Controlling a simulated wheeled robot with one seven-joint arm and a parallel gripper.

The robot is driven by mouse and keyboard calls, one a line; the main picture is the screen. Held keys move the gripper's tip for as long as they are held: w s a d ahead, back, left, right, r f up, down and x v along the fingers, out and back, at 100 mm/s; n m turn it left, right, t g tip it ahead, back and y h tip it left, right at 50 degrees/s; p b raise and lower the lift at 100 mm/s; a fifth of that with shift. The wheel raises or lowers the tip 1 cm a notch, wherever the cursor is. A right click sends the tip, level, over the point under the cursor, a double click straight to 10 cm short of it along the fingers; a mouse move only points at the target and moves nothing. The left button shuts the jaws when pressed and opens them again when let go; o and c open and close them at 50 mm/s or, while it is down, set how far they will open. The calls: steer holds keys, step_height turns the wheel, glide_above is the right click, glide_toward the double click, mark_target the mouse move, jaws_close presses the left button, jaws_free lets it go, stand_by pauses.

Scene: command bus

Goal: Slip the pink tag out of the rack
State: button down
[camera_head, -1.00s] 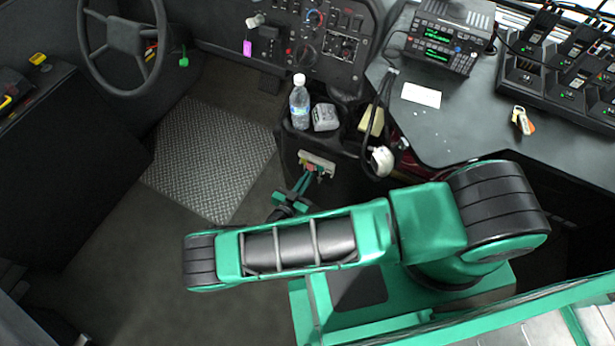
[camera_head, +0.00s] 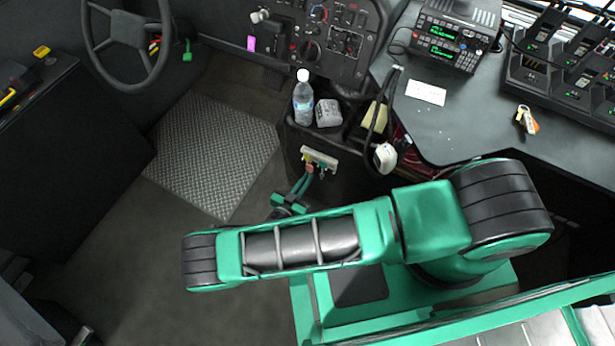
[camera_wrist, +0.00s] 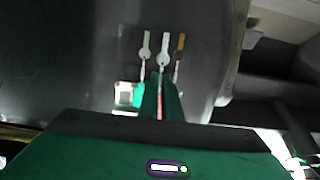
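The small pale rack (camera_head: 324,157) is on the front of the dark console box below the bottle. It holds small coloured tags. A pinkish-red tag (camera_head: 310,169) shows at the rack between my gripper's (camera_head: 308,174) green fingertips. In the wrist view, my gripper (camera_wrist: 160,90) has its fingers close together, with a thin pink strip of the tag (camera_wrist: 159,106) between them. A green tag (camera_wrist: 138,95) is just left of the fingers. Several keys (camera_wrist: 163,48) extend beyond the fingertips. How deep the pink tag sits in the rack is hidden.
A water bottle (camera_head: 303,100) and a grey object (camera_head: 327,113) stand on the console above the rack. A white handset (camera_head: 385,156) hangs to the right. Another magenta tag (camera_head: 251,44) hangs on the dashboard. Open floor lies left of my gripper.

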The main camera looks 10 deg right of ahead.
steer(key=shift+f+v, duration=0.25)
steer(key=shift+v, duration=0.85)
steer(key=shift+f+v, duration=0.2)
steer(key=shift+v, duration=0.85)
steer(key=shift+s, duration=0.1)
